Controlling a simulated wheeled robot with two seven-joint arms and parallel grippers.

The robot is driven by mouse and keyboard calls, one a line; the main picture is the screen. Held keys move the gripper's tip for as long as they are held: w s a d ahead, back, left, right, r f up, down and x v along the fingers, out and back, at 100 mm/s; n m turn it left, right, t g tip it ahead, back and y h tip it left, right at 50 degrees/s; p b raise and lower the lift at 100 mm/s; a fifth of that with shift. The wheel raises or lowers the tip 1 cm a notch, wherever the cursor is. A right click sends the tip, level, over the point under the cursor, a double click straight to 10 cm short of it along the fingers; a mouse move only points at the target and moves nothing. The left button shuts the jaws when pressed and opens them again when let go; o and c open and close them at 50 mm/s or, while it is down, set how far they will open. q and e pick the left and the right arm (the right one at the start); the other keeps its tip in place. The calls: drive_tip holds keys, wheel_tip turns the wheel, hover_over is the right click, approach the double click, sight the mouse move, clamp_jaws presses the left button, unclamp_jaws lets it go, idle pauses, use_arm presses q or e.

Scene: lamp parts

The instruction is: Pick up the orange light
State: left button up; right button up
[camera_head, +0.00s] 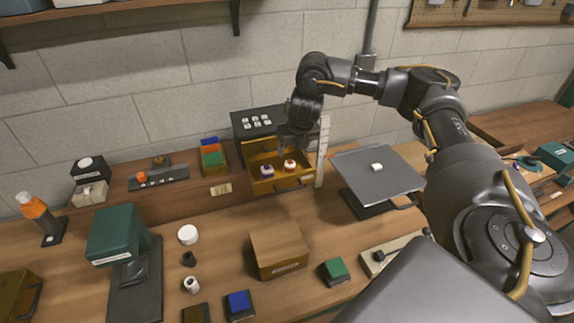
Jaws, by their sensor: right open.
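A small white piece with an orange-red top (290,166) sits in the open yellow-brown drawer (283,184) at the back centre. It looks like the orange light, though it is small in the picture. A similar white piece with a purple top (267,170) sits to its left in the same drawer. My right gripper (294,143) points down over the back of the drawer, above and behind the orange-topped piece. It is open and holds nothing that I can see. Its fingertips are dark and hard to make out. My left gripper is out of view.
A dark box with white buttons (256,123) stands behind the drawer, and a white upright ruler (322,150) to its right. A grey plate on a stand (376,172) is further right. A cardboard box (278,248) stands in front. My right arm covers the right side.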

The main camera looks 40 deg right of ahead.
sight(291, 162)
drive_tip(key=x, duration=0.4)
drive_tip(key=shift+s+d+p, duration=0.1)
drive_tip(key=shift+d+p, duration=0.05)
drive_tip(key=shift+p, duration=0.2)
drive_tip(key=shift+f, duration=0.2)
drive_tip(key=shift+w, duration=0.2)
drive_tip(key=p+x, duration=0.1)
drive_tip(key=x, duration=0.1)
drive_tip(key=p+x, duration=0.1)
drive_tip(key=x, duration=0.1)
drive_tip(key=shift+s+d+f+p, duration=0.1)
drive_tip(key=shift+s+f+p, duration=0.05)
drive_tip(key=shift+f+p, duration=0.2)
drive_tip(key=shift+f, duration=0.3)
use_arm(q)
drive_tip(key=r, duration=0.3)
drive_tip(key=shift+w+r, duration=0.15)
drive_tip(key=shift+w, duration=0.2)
use_arm(e)
drive_tip(key=shift+r, duration=0.1)
drive_tip(key=shift+c, duration=0.4)
drive_tip(key=c, duration=1)
